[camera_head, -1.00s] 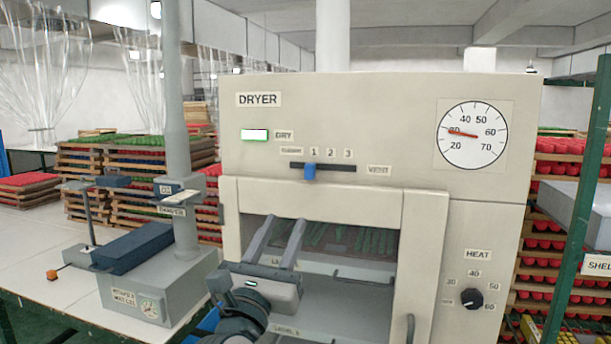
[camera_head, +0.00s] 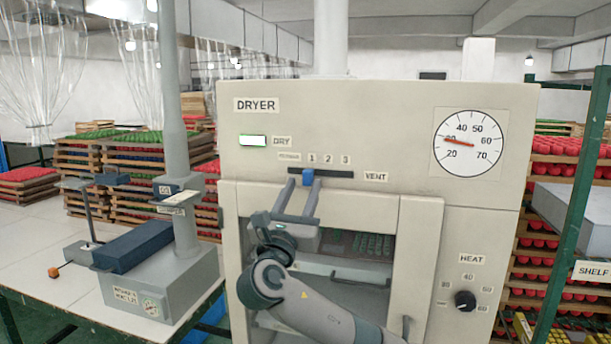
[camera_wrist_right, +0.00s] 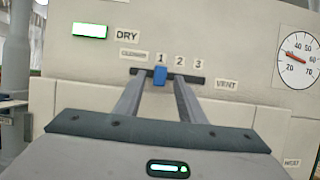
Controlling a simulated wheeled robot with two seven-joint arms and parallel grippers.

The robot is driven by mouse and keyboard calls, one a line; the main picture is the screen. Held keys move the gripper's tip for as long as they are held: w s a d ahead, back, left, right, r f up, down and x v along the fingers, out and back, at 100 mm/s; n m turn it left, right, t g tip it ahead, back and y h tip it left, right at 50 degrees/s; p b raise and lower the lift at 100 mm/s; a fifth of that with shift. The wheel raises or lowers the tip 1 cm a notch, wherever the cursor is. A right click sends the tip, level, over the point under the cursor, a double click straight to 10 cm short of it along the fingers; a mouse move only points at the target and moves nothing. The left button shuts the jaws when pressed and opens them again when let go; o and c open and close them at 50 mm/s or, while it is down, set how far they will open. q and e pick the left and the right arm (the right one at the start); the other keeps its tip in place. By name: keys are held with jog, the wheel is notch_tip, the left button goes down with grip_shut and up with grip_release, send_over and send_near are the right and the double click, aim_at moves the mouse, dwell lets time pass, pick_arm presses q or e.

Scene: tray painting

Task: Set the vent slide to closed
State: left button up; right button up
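The vent slide is a blue knob (camera_head: 308,177) on a dark horizontal slot (camera_head: 335,174) on the dryer's front. The knob sits under the label 1, right of the closed end of the scale. It also shows in the right wrist view (camera_wrist_right: 160,76). My right gripper (camera_head: 301,182) is open, with its fingers reaching up to the slot. One finger is at the left of the knob and the other at its right. In the right wrist view the fingers (camera_wrist_right: 158,88) stand apart around the knob; contact cannot be told. My left gripper is not in view.
The dryer (camera_head: 380,130) has a dial gauge (camera_head: 467,143) at upper right and a heat knob (camera_head: 465,301) at lower right. Its open bay lies below the slide. A grey stand (camera_head: 160,275) is on the table at left. A green shelf post (camera_head: 578,215) stands at right.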

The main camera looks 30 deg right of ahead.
aim_at(306, 180)
jog(key=shift+p+x, duration=0.35)
jog(key=shift+x, duration=1.2)
jog(key=shift+c, duration=0.6)
grip_shut()
jog(key=w+a, duration=0.2)
jog(key=w, duration=0.1)
jog(key=shift+w+a, duration=0.1)
jog(key=shift+a, duration=0.3)
jog(key=shift+o, duration=0.6)
grip_release()
jog(key=shift+a, duration=0.1)
jog(key=shift+w+a, duration=0.1)
jog(key=shift+w, duration=0.1)
jog(key=shift+s+f, duration=0.1)
jog(key=shift+s, duration=0.1)
